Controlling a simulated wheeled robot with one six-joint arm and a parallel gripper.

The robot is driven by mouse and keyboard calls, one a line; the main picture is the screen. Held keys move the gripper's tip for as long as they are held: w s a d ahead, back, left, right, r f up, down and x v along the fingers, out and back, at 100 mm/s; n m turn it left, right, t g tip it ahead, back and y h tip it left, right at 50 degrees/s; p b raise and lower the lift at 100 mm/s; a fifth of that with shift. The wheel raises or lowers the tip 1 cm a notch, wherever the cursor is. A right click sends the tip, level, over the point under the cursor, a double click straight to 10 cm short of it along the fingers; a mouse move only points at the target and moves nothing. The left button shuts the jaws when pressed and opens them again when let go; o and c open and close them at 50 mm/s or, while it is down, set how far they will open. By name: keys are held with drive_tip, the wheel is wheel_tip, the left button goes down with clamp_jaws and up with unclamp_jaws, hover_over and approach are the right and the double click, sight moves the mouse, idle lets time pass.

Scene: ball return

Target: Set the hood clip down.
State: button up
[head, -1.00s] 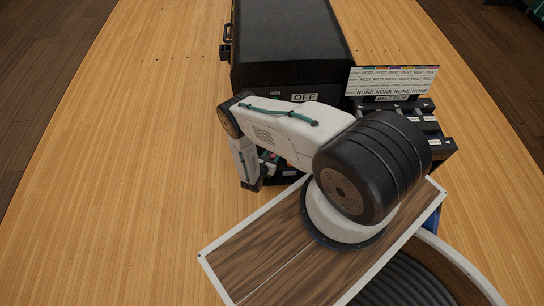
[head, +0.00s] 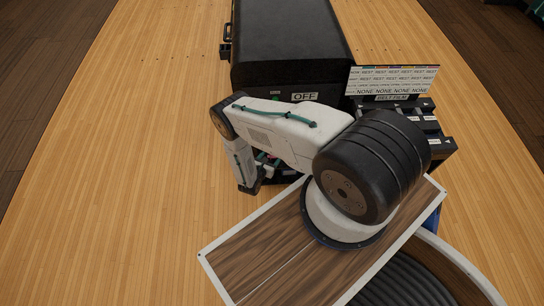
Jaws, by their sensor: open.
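I cannot make out the hood clip in the head view. My arm bends at its elbow left of centre, and its white forearm drops to a dark wrist low beside the front of the black machine (head: 290,40). The fingers of my gripper are hidden behind my own arm. Small red and teal bits show in the gap by the wrist, too small to identify.
The machine has a case latch on its left side and an "OFF" label (head: 304,97) in front. A dark rack (head: 432,125) with a label board (head: 393,80) stands to its right. A curved bin with black ribs (head: 405,290) lies front right. The wooden floor at left is clear.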

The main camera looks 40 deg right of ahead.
drive_tip(key=v, duration=1)
drive_tip(key=w+r+m+g, duration=0.15)
drive_tip(key=w+r, duration=0.25)
drive_tip(key=r, duration=0.5)
drive_tip(key=w+r+m+g+h, duration=0.1)
drive_tip(key=w+r+m, duration=0.25)
drive_tip(key=r, duration=0.45)
drive_tip(key=w+r+m+g, duration=0.2)
drive_tip(key=w+r, duration=0.3)
drive_tip(key=r, duration=0.4)
wheel_tip(320, 180, up, 23)
drive_tip(key=s+d+m+g+y, duration=0.1)
drive_tip(key=s+m+g+y, duration=0.1)
drive_tip(key=m+g, duration=0.35)
drive_tip(key=s+r+m+t+y, duration=0.1)
drive_tip(key=s+r+m+y, duration=0.25)
drive_tip(key=s+r, duration=0.45)
drive_tip(key=s+r+m+y, duration=0.2)
drive_tip(key=s+r+m, duration=0.25)
drive_tip(key=r, duration=0.75)
drive_tip(key=s+a+r+m+t+y, duration=0.1)
drive_tip(key=s+a+r+t+y, duration=0.1)
drive_tip(key=s, duration=0.8)
drive_tip(key=s+a+r+m+t+y, duration=0.2)
drive_tip(key=s+a+r+y, duration=0.2)
drive_tip(key=s, duration=0.6)
drive_tip(key=shift+a+r, duration=0.6)
drive_tip(key=shift+a, duration=0.1)
